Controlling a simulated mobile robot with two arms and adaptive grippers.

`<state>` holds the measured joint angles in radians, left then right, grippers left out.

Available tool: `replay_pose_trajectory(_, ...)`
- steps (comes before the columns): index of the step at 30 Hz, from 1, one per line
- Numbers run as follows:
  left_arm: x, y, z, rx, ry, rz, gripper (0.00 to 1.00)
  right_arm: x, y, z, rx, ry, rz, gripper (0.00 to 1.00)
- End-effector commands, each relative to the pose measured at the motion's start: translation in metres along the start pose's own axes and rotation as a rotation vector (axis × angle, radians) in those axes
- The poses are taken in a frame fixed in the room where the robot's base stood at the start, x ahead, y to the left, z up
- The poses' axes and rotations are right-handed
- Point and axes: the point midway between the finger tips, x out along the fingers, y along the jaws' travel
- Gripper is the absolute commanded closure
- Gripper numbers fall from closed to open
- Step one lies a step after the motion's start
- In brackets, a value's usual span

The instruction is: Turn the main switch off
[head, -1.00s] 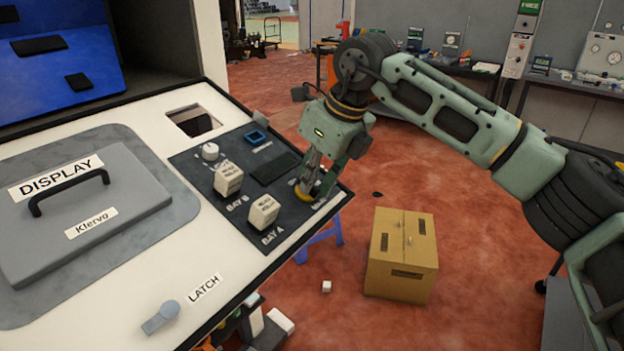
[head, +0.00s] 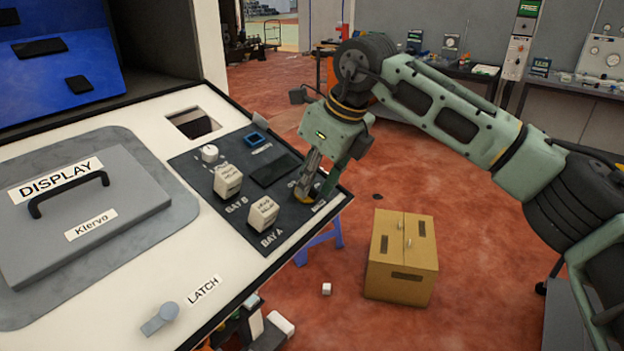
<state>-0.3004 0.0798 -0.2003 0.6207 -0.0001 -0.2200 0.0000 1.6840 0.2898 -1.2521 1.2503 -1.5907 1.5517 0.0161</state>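A dark control panel (head: 213,174) is set into the right part of the white console top. The main switch appears to be the round yellow-edged knob (head: 302,198) at the panel's right corner, beside a small white label (head: 318,207). My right gripper (head: 312,187) points down at this knob, with its fingertips at or on it. The fingers hide most of the knob, so its position and the grip cannot be told. My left gripper is not in view.
Two white relay blocks stand at Bay B (head: 228,181) and Bay A (head: 263,213), left of my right gripper. A white knob (head: 209,153) and blue-framed socket (head: 255,139) are farther back. A grey latch lever (head: 160,318) is at the front. A cardboard box (head: 402,258) stands on the floor.

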Motion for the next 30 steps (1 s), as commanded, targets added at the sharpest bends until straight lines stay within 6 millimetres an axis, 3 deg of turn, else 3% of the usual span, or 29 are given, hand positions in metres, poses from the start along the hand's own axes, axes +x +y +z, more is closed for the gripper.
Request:
replay_pose_trajectory(11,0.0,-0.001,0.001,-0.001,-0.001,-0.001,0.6,-0.006,0.0,0.0,0.001,0.0,0.0,0.72)
replay_pose_trajectory(24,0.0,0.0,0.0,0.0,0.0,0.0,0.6,-0.092,-0.001,0.0,0.002,-0.001,-0.001,0.72)
replay_pose_trajectory(30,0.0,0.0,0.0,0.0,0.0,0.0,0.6,-0.115,-0.001,0.0,0.001,0.0,0.0,0.72)
